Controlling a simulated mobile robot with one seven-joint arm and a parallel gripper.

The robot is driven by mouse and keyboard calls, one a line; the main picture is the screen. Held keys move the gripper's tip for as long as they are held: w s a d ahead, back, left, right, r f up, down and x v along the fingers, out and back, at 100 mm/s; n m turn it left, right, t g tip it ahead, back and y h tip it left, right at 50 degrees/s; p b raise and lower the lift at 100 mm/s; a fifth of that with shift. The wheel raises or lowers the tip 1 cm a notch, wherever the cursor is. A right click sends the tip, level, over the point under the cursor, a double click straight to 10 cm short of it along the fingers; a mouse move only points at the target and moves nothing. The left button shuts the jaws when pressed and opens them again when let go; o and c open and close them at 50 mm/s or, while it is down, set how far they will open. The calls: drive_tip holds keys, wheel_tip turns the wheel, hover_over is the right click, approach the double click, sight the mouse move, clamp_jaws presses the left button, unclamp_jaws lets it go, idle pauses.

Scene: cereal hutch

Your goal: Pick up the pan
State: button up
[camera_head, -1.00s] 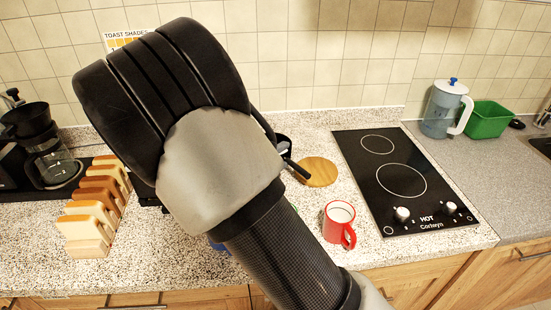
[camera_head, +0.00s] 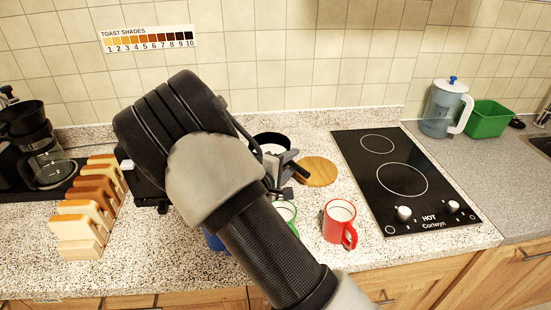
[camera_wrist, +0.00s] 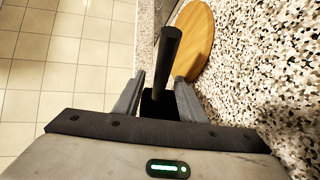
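The dark pan (camera_head: 272,138) with a pale inside stands on the counter behind my arm in the head view, partly hidden. My gripper (camera_head: 288,170) is at its near right side, by the handle. In the wrist view the black pan handle (camera_wrist: 169,62) runs between the two fingers of my gripper (camera_wrist: 158,80). Gaps show on both sides of the handle, so the fingers are open around it and not closed on it. The pan's body is hidden in the wrist view.
A round wooden board (camera_head: 318,171) lies just right of my gripper. A red mug (camera_head: 338,222) and a partly hidden green mug (camera_head: 286,212) stand nearer the front. The black hob (camera_head: 400,180) is to the right; a toast rack (camera_head: 92,205) is to the left.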

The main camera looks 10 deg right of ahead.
clamp_jaws()
idle(1.4)
drive_tip(key=shift+r, duration=0.1)
